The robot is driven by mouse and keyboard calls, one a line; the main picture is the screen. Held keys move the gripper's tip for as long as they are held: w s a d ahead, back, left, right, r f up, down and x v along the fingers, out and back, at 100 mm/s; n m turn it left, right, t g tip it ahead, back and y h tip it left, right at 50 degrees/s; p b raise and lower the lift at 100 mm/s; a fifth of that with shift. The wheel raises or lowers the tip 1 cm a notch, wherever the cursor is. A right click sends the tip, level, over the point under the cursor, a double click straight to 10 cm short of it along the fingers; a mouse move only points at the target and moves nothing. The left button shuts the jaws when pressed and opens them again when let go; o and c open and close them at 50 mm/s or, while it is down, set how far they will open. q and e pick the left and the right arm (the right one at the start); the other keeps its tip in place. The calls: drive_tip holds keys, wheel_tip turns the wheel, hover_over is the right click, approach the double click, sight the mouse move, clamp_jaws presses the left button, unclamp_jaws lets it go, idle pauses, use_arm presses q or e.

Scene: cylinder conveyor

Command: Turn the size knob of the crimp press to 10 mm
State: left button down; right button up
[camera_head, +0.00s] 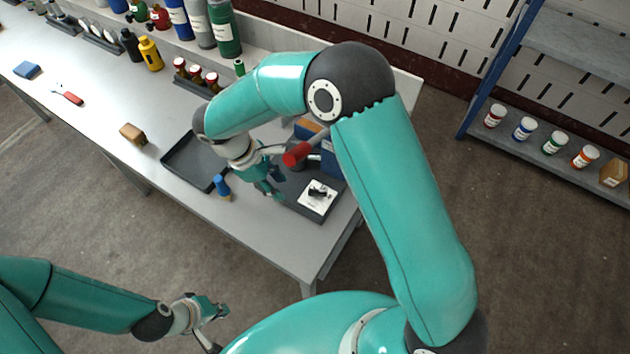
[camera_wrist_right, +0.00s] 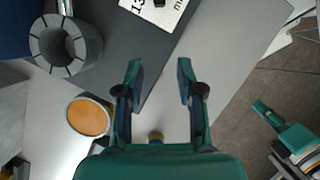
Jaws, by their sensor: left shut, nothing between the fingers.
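The crimp press has a dark base plate (camera_head: 292,205), a blue body and a red-ended lever (camera_head: 297,155); much of it is hidden behind my right arm. Its black size knob (camera_head: 318,190) sits on a white label plate (camera_head: 312,204). In the right wrist view the label plate (camera_wrist_right: 166,14) is cut by the top edge, with the knob barely in view. My right gripper (camera_head: 272,186) is open and empty, left of the knob; its fingers (camera_wrist_right: 160,66) point toward the plate, apart from it. My left gripper (camera_head: 216,311) is shut and empty, off the table's front.
A grey segmented ring (camera_wrist_right: 65,46) of the press is beside my right fingers. A black tray (camera_head: 182,170) and a small blue-topped item (camera_head: 222,187) stand left of the press. Bottles (camera_head: 223,30) line the table's back. The table's front right corner is clear.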

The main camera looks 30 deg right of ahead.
sight(317, 190)
drive_tip(key=s+d, duration=0.1)
drive_tip(key=d, duration=0.1)
drive_tip(key=s+d+p, duration=0.1)
drive_tip(key=d, duration=0.1)
drive_tip(key=s+d, duration=0.2)
drive_tip(key=d, duration=0.1)
drive_tip(key=shift+r+p, duration=0.1)
drive_tip(key=shift+p, duration=0.2)
drive_tip(key=shift+s+d+f, duration=0.2)
drive_tip(key=shift+d+f, duration=0.1)
drive_tip(key=shift+f, duration=0.35)
clamp_jaws()
